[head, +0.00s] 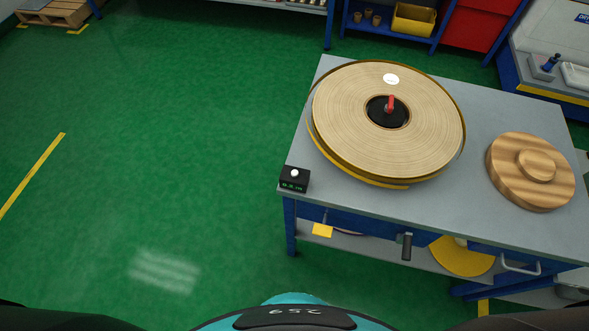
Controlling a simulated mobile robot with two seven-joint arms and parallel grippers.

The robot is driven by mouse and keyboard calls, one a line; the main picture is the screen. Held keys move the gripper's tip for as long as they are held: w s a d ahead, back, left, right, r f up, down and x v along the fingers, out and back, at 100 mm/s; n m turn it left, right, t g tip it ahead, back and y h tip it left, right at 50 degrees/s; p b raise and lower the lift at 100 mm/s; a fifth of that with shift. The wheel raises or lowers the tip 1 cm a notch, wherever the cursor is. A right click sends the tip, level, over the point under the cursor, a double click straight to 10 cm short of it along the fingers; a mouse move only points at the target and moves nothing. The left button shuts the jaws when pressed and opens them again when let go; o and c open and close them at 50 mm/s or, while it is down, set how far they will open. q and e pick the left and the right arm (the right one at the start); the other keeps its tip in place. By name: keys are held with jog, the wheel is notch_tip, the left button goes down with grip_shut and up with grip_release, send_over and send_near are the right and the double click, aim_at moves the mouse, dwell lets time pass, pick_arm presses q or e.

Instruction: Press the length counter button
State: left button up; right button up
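The length counter (294,180) is a small black box at the near left corner of the grey table. A round white button (295,173) sits on its top, and a small green-lit display (292,186) is on its front. The digits are too small to read surely. Beside it, to the right and behind, a large tape roll (350,125) lies on its payoff plate, with a red handle (391,103) on its black hub. Neither of my grippers shows in the head view.
The table (400,205) also bears a round wooden piece (513,178) at right. A yellow tag (322,230) and a dark handle (406,246) hang at its front. Green floor (150,180) is clear to the left. Shelving with a yellow bin (413,20) stands behind.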

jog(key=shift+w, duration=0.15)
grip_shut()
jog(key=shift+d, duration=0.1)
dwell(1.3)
